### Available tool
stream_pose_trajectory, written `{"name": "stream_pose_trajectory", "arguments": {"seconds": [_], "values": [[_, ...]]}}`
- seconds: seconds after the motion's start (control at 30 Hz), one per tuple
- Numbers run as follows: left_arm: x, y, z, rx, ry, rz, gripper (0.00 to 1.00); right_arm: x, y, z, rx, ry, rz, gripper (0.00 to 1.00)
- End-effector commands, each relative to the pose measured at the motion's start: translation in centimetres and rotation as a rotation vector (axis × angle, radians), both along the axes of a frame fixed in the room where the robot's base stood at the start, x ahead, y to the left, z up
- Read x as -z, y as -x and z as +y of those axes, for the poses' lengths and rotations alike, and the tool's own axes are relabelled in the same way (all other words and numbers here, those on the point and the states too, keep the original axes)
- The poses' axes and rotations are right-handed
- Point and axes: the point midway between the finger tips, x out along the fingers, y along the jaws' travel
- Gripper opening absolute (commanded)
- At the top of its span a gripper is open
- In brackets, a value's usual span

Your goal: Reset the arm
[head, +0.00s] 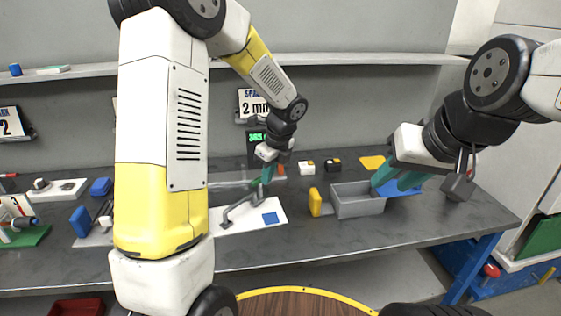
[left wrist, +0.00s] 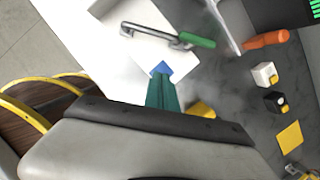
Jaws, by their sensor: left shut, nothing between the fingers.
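A grey metal arm (head: 238,207) with a green handle (head: 255,183) is mounted on a white board (head: 236,221) with a blue square (head: 270,218). In the left wrist view the arm (left wrist: 150,32) runs across the board to its green handle (left wrist: 197,40), and the blue square (left wrist: 161,69) lies just beyond my fingertips. My left gripper (head: 267,175) is shut and empty, above the board beside the green handle. In the left wrist view its teal fingers (left wrist: 162,80) are together, apart from the handle.
The open grey bin (head: 358,208) and a yellow block (head: 315,202) stand right of the board. An orange-handled tool (left wrist: 265,40) and small blocks (left wrist: 264,75) are farther back. Several small fixtures stand at left.

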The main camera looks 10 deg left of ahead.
Motion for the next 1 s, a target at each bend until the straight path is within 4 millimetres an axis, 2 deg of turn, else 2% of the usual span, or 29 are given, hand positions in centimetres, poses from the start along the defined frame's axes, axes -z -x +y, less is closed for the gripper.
{"name": "stream_pose_trajectory", "arguments": {"seconds": [0.17,0.3,0.5,0.7,0.8,1.0], "values": [[-4.5,2.7,1.1,-0.254,0.091,-0.095,0.00,0.0,0.0,0.0,0.000,0.000,0.000,0.36],[-9.0,6.9,2.2,-0.605,0.235,-0.203,0.00,0.0,0.0,0.0,0.000,0.000,0.000,0.36],[-13.7,13.4,2.9,-1.112,0.488,-0.311,0.00,0.0,0.0,0.0,0.000,0.000,0.000,0.36],[-16.3,19.4,2.6,-1.578,0.764,-0.337,0.00,0.0,0.0,0.0,0.000,0.000,0.000,0.36],[-16.9,21.5,2.2,-1.748,0.876,-0.321,0.00,0.0,0.0,0.0,0.000,0.000,0.000,0.36],[-17.3,23.5,1.8,-1.920,0.988,-0.284,0.00,0.0,0.0,0.0,0.000,0.000,0.000,0.36]]}}
